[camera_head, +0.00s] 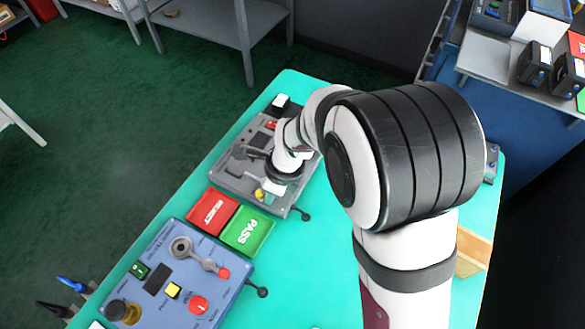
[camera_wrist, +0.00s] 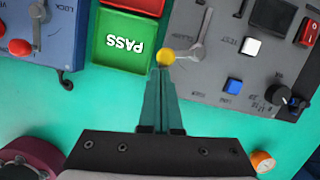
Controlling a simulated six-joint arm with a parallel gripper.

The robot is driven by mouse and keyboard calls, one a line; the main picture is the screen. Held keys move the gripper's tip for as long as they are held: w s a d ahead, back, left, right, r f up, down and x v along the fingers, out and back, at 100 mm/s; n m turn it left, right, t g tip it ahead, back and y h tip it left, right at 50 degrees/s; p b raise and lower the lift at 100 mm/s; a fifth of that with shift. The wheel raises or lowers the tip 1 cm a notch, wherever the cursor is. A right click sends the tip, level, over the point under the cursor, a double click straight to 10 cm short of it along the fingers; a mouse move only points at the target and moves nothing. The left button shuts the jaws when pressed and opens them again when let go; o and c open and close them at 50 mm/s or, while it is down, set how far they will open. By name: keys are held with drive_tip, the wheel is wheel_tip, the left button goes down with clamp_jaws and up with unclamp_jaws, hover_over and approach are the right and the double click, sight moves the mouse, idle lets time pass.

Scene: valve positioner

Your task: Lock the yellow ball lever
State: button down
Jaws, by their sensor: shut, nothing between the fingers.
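The yellow ball (camera_wrist: 166,57) is the end knob of a grey lever (camera_wrist: 190,52) on the grey panel box. It sits near the box's left edge in the wrist view, beside the green PASS tray. The ball also shows in the head view (camera_head: 259,193), at the box's near side. My gripper (camera_wrist: 162,72) is shut, with its fingertips right at the ball in the wrist view; I cannot tell whether they touch it. Nothing is held between the fingers. In the head view my wrist hides the gripper and part of the box.
The green PASS tray (camera_head: 248,232) and red REJECT tray (camera_head: 212,212) lie beside the grey box (camera_head: 228,179). A blue panel box (camera_head: 217,300) with a red-knobbed lever stands nearer. A white button (camera_wrist: 250,46), blue button (camera_wrist: 233,85) and black dial (camera_wrist: 277,94) stand right of the lever.

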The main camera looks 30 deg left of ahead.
drive_tip(key=d+r, duration=0.6)
drive_tip(key=r, duration=0.3)
drive_tip(key=shift+w+d+r, duration=0.2)
drive_tip(key=shift+w+r, duration=0.05)
drive_tip(key=shift+r, duration=0.15)
drive_tip(key=s+d+r+n, duration=0.1)
drive_tip(key=s+d+n, duration=0.2)
drive_tip(key=d, duration=0.4)
drive_tip(key=s+d+r+n, duration=0.2)
drive_tip(key=s+d+n, duration=0.2)
drive_tip(key=d, duration=0.3)
drive_tip(key=s+d+r+n+h, duration=0.1)
drive_tip(key=s+d+n, duration=0.2)
drive_tip(key=s+d, duration=0.2)
drive_tip(key=d, duration=0.2)
drive_tip(key=shift+s+d+r+n, duration=0.3)
drive_tip(key=shift+s+r, duration=0.05)
drive_tip(key=shift+r, duration=0.05)
